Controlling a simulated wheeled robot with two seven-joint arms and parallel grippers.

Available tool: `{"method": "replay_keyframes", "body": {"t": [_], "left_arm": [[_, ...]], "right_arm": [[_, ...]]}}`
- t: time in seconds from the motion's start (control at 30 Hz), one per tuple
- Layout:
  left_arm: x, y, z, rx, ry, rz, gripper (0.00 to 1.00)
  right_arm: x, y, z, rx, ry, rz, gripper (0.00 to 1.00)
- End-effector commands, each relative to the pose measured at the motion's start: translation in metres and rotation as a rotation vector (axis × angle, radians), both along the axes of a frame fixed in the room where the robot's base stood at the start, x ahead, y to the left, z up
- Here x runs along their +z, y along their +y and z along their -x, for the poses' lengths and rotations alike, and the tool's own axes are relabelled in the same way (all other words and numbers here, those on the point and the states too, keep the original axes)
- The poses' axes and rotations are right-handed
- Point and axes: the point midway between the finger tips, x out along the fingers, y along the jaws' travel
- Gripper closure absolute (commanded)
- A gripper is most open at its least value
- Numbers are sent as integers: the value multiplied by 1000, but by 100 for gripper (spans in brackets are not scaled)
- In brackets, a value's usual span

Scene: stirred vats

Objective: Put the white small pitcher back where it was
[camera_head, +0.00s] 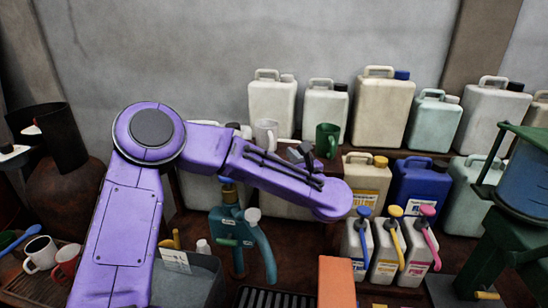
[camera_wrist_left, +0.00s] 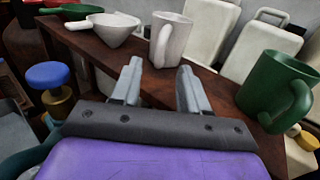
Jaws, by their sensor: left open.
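The white small pitcher (camera_head: 266,134) stands upright on the brown wooden shelf, in front of the white canisters. In the left wrist view the white pitcher (camera_wrist_left: 170,40) is just beyond the fingertips, its handle on the left side. My left gripper (camera_wrist_left: 158,84) is open and empty, its fingers pointing at the shelf and apart from the pitcher. In the head view the left gripper (camera_head: 301,152) is partly hidden by my purple arm, between the white pitcher and a green pitcher (camera_head: 327,141). My right gripper is not in view.
The green pitcher (camera_wrist_left: 276,88) stands right of my fingers on the shelf. A white funnel-like scoop (camera_wrist_left: 110,30) sits to the left. Several canisters (camera_head: 381,107) line the back. Mugs (camera_head: 40,253) stand at lower left, and a blue vat (camera_head: 525,172) is at right.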

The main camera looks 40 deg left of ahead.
Motion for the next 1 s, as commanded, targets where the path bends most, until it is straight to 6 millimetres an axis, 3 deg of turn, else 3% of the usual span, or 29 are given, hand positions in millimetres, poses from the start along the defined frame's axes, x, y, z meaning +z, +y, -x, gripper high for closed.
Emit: {"method": "replay_keyframes", "body": {"t": [0.03, 0.1, 0.3, 1.0], "left_arm": [[-5, -12, 5, -4, -2, -5, 56], [-5, -25, 11, -3, -1, -3, 56], [-2, -45, 21, 1, 0, -1, 56], [0, -46, 22, 1, 0, 0, 56]], "right_arm": [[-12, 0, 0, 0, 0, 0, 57], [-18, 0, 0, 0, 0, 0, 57], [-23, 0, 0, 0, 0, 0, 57], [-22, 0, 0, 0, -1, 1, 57]]}}
